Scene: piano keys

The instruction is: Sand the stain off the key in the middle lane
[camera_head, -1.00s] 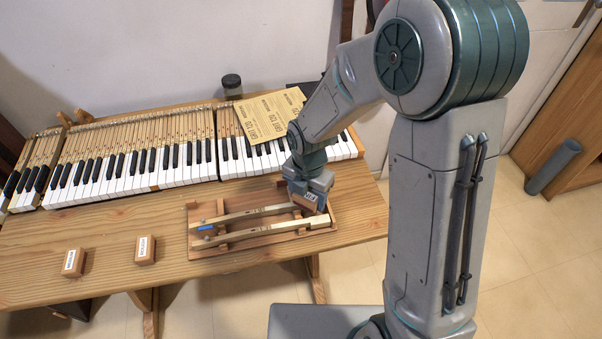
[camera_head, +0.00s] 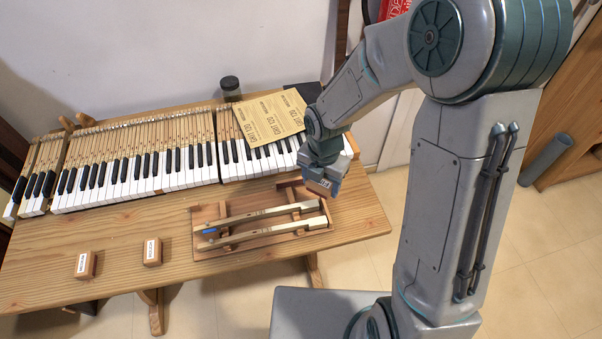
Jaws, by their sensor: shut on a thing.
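A wooden rack (camera_head: 222,252) on the bench holds two long pale keys lying side by side. The farther key (camera_head: 262,213) appears to be in the middle lane and the nearer key (camera_head: 262,236) in the front lane. A stain cannot be made out at this size. My gripper (camera_head: 324,176) is shut on a small labelled wooden sanding block (camera_head: 319,188). It holds the block at the rack's far right corner, apparently raised clear of the keys.
Two labelled wooden blocks (camera_head: 85,265) (camera_head: 152,251) stand on the bench left of the rack. The bench's front left (camera_head: 40,275) is clear.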

